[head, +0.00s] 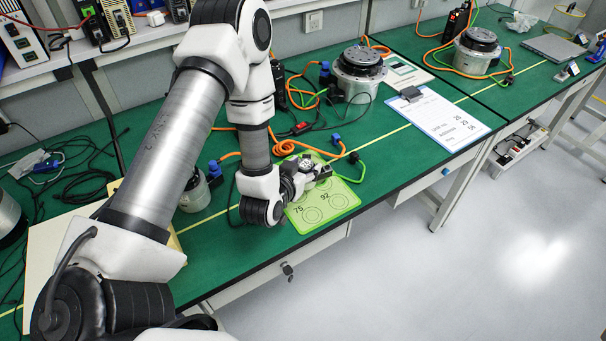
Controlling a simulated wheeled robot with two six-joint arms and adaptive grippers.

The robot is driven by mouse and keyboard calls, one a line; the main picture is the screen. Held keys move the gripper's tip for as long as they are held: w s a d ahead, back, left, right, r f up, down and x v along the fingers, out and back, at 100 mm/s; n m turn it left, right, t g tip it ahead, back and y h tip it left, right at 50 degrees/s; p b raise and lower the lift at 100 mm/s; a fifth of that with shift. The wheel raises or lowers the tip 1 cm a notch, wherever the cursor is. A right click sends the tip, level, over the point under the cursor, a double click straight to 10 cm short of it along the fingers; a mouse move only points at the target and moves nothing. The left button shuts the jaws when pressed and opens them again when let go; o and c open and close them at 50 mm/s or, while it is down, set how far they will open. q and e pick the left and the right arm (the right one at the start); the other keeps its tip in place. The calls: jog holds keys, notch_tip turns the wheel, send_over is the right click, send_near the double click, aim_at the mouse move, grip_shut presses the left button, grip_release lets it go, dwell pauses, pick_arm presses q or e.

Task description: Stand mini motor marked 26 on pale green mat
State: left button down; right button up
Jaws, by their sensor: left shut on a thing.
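The pale green mat (337,203) lies near the table's front edge, printed with rings and the numbers 75 and 92. My left gripper (309,174) is over the mat's back left part and is shut on a small motor (307,163). The gripper hides much of this motor, and I cannot read a number on it. I cannot tell whether it touches the mat. Another small silver motor (195,194) with a blue connector stands left of the mat, partly behind my arm. My right gripper is not in view.
Orange and green cables and a blue connector (335,138) lie behind the mat. A large round actuator (359,75) stands further back. A clipboard (438,117) with a printed list lies right of it. The green table (390,172) is clear right of the mat.

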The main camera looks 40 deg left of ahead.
pick_arm(q)
notch_tip(320, 180, down, 3)
jog(key=shift+a+r, duration=0.1)
jog(key=shift+c, duration=2.2)
grip_release()
